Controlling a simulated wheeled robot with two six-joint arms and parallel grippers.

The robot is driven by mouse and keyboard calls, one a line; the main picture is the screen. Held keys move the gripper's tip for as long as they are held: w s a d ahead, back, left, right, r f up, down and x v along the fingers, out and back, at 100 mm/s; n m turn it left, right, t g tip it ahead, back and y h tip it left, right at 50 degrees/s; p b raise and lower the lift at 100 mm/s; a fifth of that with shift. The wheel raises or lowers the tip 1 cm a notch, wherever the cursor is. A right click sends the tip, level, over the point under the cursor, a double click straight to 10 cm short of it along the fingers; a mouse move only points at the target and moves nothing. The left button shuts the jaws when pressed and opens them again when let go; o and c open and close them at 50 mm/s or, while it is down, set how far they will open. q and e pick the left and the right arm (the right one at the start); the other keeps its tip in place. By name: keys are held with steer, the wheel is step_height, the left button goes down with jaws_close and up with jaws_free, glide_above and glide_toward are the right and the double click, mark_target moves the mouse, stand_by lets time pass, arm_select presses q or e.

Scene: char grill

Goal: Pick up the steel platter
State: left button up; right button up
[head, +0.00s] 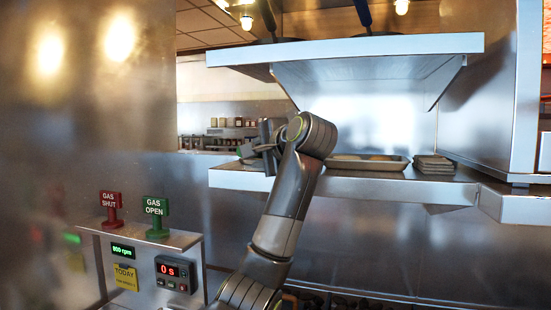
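A shallow rimmed metal tray (367,163), which looks like the steel platter, lies flat on the lower steel shelf (365,186), to the right of my arm's wrist. My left gripper (267,146) is above the left part of this shelf, apart from the tray. It points left and away, seen from the side, so the gap between its fingers is hidden. A thin grey edge shows just beside the fingers; I cannot tell whether it is another dish or part of the gripper. My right gripper is not in view.
A small stack of square dishes (433,163) sits right of the tray. An upper shelf (345,48) overhangs the lower one. A control box (150,262) with red GAS SHUT (111,206) and green GAS OPEN (156,215) handles stands at lower left.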

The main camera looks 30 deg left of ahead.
arm_select(q)
steer(key=shift+d, duration=0.1)
jaws_close()
